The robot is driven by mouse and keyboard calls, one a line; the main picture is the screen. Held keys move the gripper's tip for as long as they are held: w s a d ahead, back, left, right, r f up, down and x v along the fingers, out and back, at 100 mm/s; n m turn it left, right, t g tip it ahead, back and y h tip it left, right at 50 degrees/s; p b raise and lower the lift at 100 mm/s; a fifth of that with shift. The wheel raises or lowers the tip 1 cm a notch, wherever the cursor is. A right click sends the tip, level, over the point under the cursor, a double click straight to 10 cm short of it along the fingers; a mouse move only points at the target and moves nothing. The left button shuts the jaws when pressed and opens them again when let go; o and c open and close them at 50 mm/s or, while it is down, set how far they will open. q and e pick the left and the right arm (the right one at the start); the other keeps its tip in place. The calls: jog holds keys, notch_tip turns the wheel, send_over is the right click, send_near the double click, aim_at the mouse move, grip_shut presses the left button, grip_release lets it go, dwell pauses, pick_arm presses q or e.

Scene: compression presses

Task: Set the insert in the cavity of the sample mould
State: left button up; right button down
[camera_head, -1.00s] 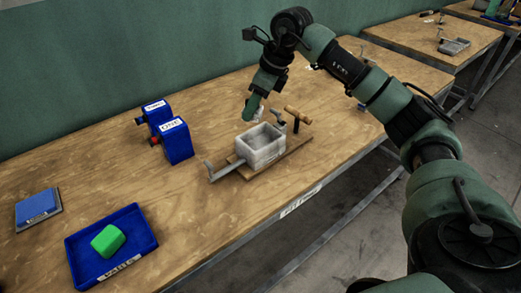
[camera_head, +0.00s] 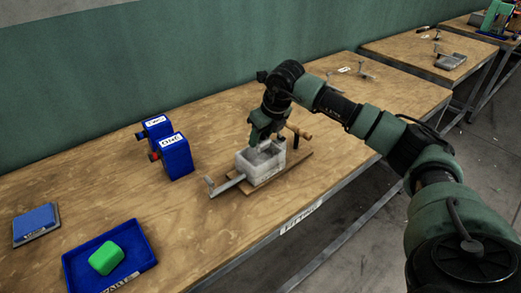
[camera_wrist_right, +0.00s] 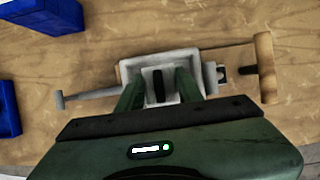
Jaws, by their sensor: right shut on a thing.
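The sample mould (camera_head: 263,171) is a pale grey open box on a wooden board on the bench. My right gripper (camera_head: 263,137) points down over the mould, its fingertips at the cavity opening. In the right wrist view the gripper (camera_wrist_right: 160,88) has its two green fingers within the outline of the mould (camera_wrist_right: 128,70). It is shut on a grey piece with a dark bar, which I take to be the insert (camera_wrist_right: 158,88). The fingers partly hide it, and I cannot tell whether it touches the cavity floor. My left gripper is not in view.
A metal arm (camera_head: 228,185) sticks out left of the mould; a wooden handle (camera_head: 299,132) stands behind it. Blue boxes labelled ONE (camera_head: 176,157) and TWO (camera_head: 157,127) stand left. A blue tray (camera_head: 75,262) holds a green block (camera_head: 107,258). Bench between is clear.

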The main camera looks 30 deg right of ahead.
aim_at(260, 161)
notch_tip(260, 161, down, 5)
jog(key=shift+f+p, duration=0.1)
jog(key=shift+p, duration=0.3)
jog(key=shift+f, duration=0.4)
jog(key=shift+f, duration=0.1)
jog(key=c, duration=0.9)
grip_release()
